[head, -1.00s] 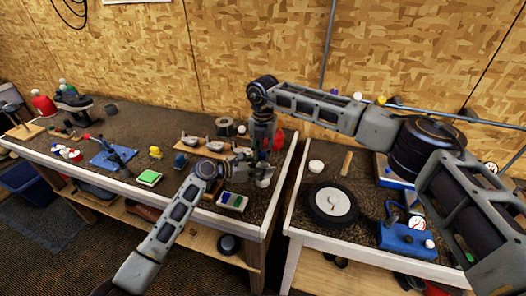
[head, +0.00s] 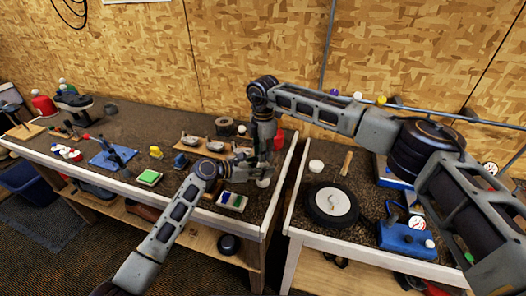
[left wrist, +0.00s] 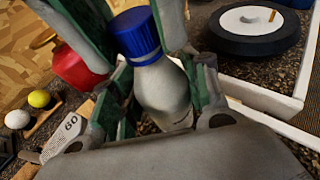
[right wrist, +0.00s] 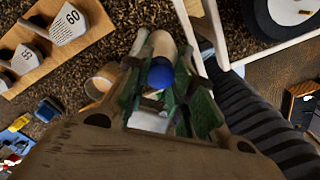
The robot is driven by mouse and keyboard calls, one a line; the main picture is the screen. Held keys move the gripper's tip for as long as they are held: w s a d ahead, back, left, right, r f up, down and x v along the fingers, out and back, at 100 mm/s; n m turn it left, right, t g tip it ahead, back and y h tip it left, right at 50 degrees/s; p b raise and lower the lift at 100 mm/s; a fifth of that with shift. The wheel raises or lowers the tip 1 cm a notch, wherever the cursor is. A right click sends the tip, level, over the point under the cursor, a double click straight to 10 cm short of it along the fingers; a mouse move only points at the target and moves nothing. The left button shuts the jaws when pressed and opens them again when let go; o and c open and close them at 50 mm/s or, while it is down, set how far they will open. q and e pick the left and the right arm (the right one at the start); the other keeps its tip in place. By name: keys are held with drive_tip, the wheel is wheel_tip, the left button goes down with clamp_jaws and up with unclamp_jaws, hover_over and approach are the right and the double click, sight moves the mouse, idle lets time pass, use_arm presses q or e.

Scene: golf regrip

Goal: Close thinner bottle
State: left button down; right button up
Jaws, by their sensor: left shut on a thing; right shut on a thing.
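The thinner bottle (left wrist: 163,92) is a pale grey-white bottle with a blue cap (left wrist: 134,33) on its top. In the left wrist view it leans, cap toward the upper left. My left gripper (left wrist: 163,95) is shut around the bottle's body. My right gripper (right wrist: 165,95) comes from above, its green fingers shut on either side of the blue cap (right wrist: 160,74). The cap sits at the bottle's mouth; how tightly it is seated cannot be told. In the head view the left gripper (head: 240,166) and right gripper (head: 264,158) meet and hide most of the bottle.
A red container (head: 278,138) stands close behind the grippers. A wheel (head: 333,204) lies on the right-hand table, across a gap.

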drive_tip(key=m, duration=1.1)
drive_tip(key=shift+m, duration=0.3)
drive_tip(key=o, duration=0.7)
drive_tip(key=shift+r, duration=2.25)
drive_tip(key=shift+c, duration=0.4)
